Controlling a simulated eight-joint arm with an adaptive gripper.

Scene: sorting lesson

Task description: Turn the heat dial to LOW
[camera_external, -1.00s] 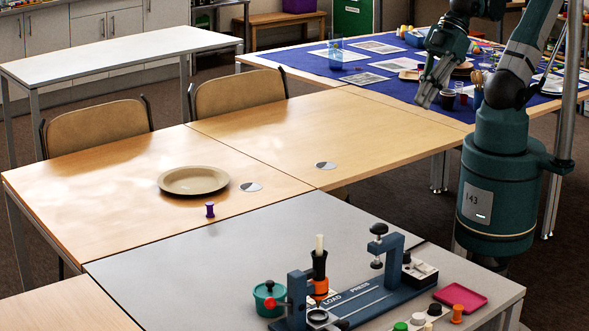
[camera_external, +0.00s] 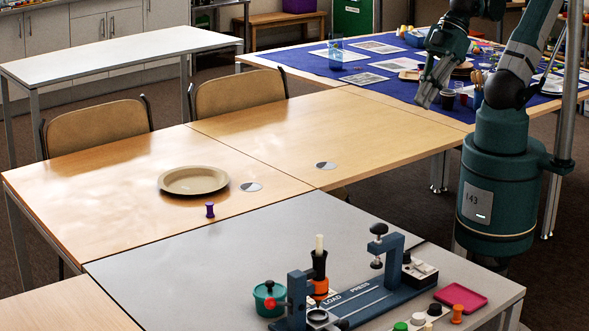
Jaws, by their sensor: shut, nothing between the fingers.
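I cannot make out a heat dial or a LOW mark for certain. A blue press labelled LOAD PRESS (camera_external: 362,304) stands on the grey table at the front. A small box with dark and white knobs or switches (camera_external: 418,271) sits at its right end; its markings are too small to read. My gripper (camera_external: 424,101) is shut and empty, pointing down at the front of the blue-covered table, far behind and above the press. It touches nothing that I can see.
A teal pot (camera_external: 268,298) stands left of the press. A pink tray (camera_external: 460,297) and several coloured pegs or caps lie to its right. A beige plate (camera_external: 193,181) and a purple spool (camera_external: 210,210) are on the wooden table, which is otherwise mostly clear.

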